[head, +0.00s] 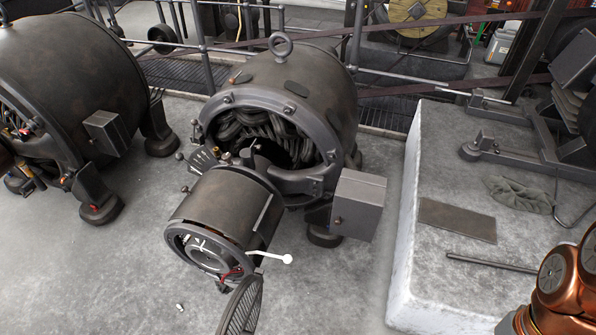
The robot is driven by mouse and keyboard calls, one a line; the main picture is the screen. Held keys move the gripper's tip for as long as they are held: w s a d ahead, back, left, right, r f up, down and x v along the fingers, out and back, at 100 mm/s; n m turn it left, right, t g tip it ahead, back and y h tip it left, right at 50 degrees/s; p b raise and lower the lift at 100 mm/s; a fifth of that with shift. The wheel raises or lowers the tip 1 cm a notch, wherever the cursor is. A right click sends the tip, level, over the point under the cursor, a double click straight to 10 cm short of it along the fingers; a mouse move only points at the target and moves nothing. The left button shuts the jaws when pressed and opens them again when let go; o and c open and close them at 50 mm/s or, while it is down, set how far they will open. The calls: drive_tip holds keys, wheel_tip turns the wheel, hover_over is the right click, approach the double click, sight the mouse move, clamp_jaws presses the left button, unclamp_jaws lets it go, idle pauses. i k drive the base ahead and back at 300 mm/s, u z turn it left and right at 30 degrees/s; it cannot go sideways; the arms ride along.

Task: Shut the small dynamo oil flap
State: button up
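A large dark dynamo (310,85) with a lifting ring on top stands at the centre, its round front end open on coiled windings. A smaller dark cylinder (225,205) projects from its front, with a pale ring end and a white-tipped lever (275,257). A round slotted cover (240,307) stands edge-on below the cylinder, apart from its open end. A small brownish fitting (240,77) and a dark patch (297,87) sit on the large dynamo's top. I cannot tell which part is the oil flap, or whether it is open. My gripper is not in view.
Another dark dynamo (65,80) stands at the left. A pale stone block (430,275) at the right carries a flat brown mat (457,220), a crumpled cloth (520,194) and a rod (492,263). Railings run behind. The grey floor at front left is mostly clear.

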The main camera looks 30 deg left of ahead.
sight(253, 147)
drive_tip(key=z, duration=0.5)
drive_tip(key=k, duration=1.05)
drive_tip(key=u, duration=1.85)
drive_tip(key=i, duration=0.5)
drive_tip(key=z, duration=0.05)
